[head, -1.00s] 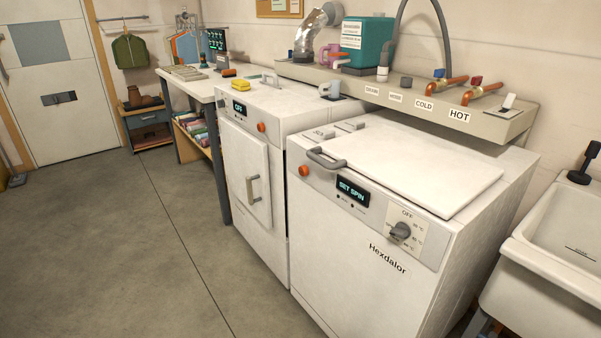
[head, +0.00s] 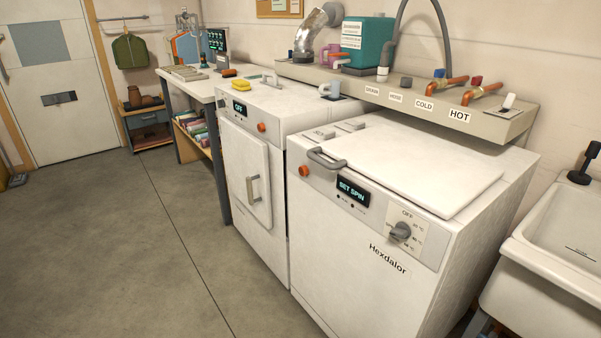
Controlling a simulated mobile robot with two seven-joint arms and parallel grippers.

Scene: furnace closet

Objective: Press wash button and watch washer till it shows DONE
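The white washer (head: 385,235) labelled Hexdalor stands at the front right with its flat lid (head: 415,170) closed. Its small display (head: 352,191) reads "SET SPIN". A grey dial (head: 401,231) with temperature marks sits on the panel to the right of the display, under the word OFF. A round orange button (head: 304,170) is on the panel's left end. Two flat grey buttons (head: 336,131) lie on the top at the back left; their lettering is too small to read surely. Neither of my grippers shows in the head view.
A second white machine (head: 250,165) with a front door and a display reading OFF stands left of the washer. A ledge (head: 430,106) with pipes labelled DRAIN, HOSE, COLD and HOT runs behind. A sink (head: 555,245) is at right. The floor (head: 120,240) at left is clear.

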